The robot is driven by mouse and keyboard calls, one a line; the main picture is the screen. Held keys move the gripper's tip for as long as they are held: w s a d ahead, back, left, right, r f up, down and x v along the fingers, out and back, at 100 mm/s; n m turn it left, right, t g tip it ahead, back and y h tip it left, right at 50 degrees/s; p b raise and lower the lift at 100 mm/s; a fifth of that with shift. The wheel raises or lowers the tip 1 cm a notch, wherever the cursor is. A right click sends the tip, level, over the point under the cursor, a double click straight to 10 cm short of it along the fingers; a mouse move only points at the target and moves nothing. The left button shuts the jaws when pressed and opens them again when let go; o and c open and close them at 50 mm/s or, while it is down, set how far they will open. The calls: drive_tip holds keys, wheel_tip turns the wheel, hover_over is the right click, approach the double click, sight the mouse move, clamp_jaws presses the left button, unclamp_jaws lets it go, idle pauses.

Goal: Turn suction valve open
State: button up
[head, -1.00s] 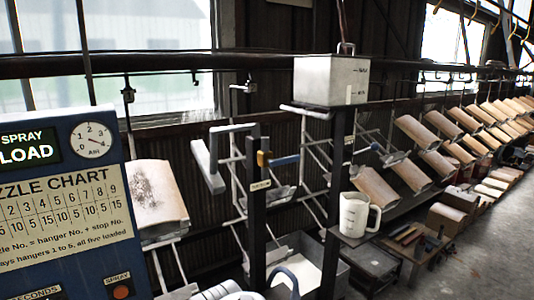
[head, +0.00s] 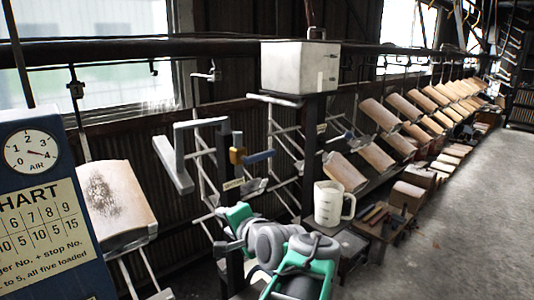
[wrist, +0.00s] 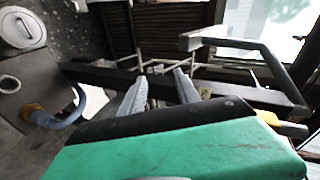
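A brass valve body (head: 238,155) with a blue-grey lever (head: 259,157) pointing right sits on a dark post (head: 223,165). Its small label plate (head: 233,184) is just below. I cannot read the label, so I cannot tell whether this is the suction valve. In the wrist view, a yellow edge of the valve (wrist: 290,128) shows at the right; my green gripper housing hides the rest. My gripper (wrist: 160,88) is open, with its two grey fingers apart in front of the post and nothing seen between them. A yellow fitting with a curved blue piece (wrist: 72,112) is at the left.
A grey bracket (head: 176,165) juts from the post top, left of the valve. A white tank (head: 300,68) tops another post. A measuring jug (head: 328,204) stands below. A blue panel (head: 20,115) is at the left. Racks of hanging tiles run along the wall; the right floor is clear.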

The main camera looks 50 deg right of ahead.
drive_tip(key=s+d+r+m+t+h, duration=0.1)
drive_tip(key=s+d+r+m+h, duration=0.2)
drive_tip(key=s+d+r, duration=0.25)
drive_tip(key=m+t+h+p, duration=0.1)
drive_tip(key=m+h, duration=0.1)
drive_tip(key=h, duration=0.1)
approach(269, 155)
drive_tip(key=x, duration=0.4)
drive_tip(key=p+x, duration=0.2)
drive_tip(key=x, duration=0.4)
drive_tip(key=shift+w+d, duration=0.15)
drive_tip(key=shift+w, duration=0.15)
clamp_jaws()
